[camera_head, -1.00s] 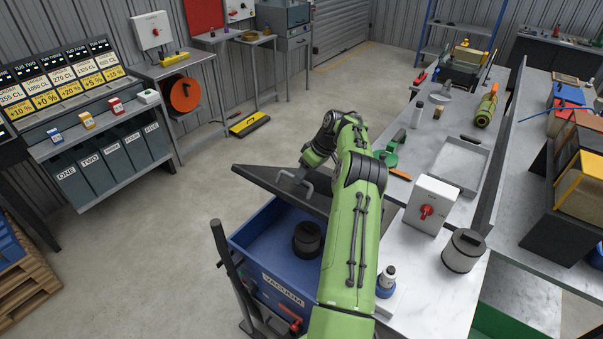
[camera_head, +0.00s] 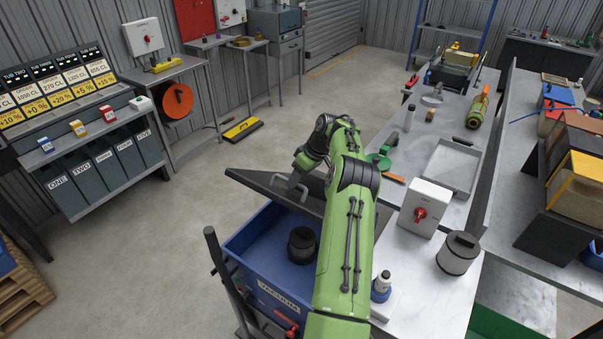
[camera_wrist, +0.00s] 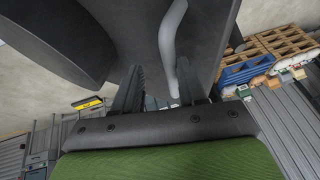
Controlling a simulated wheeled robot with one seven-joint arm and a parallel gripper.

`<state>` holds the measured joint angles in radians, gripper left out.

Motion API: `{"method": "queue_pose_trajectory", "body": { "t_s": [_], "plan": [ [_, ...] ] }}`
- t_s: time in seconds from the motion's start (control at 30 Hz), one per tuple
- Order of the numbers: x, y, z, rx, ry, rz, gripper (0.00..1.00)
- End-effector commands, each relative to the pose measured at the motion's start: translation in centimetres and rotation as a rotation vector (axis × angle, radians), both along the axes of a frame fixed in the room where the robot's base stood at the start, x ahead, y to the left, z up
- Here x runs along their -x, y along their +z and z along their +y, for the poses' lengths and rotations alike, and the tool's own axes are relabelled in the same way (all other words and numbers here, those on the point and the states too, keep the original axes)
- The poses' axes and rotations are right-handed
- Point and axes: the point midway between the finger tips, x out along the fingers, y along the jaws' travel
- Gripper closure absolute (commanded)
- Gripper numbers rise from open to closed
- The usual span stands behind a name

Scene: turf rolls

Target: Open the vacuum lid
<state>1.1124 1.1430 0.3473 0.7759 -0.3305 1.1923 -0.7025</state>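The vacuum box (camera_head: 245,240) is a blue bin with a "VACUUM" label, in the lower middle of the head view. Its dark grey lid (camera_head: 258,184) stands raised and tilted above the bin, so the interior with a round black part (camera_head: 303,243) shows. A grey bar handle (camera_wrist: 172,45) is on the lid. My gripper (camera_head: 297,180) is at this handle. In the wrist view, my gripper's two dark fingers (camera_wrist: 158,90) are apart, with the handle bar between them, nearer the right finger. Firm contact cannot be made out. My green arm hides the bin's right side.
Right of the bin, a worktop (camera_head: 415,270) bears a white switch box (camera_head: 425,208) with a red knob, a round canister (camera_head: 458,253) and a small bottle (camera_head: 381,287). A dark post (camera_head: 226,270) stands at the bin's left. The floor left of it is clear.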

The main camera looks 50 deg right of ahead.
Motion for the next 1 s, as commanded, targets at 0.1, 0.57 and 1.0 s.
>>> {"method": "queue_pose_trajectory", "body": {
  "t_s": [0.1, 0.57, 1.0],
  "plan": [
    [0.9, 2.0, -0.6, 0.006, -0.004, -0.004, 0.60],
    [4.3, 10.5, -2.4, 0.001, -0.002, -0.001, 0.60],
    [1.4, 12.9, 1.8, 0.034, 0.047, 0.029, 0.89]
  ]
}}
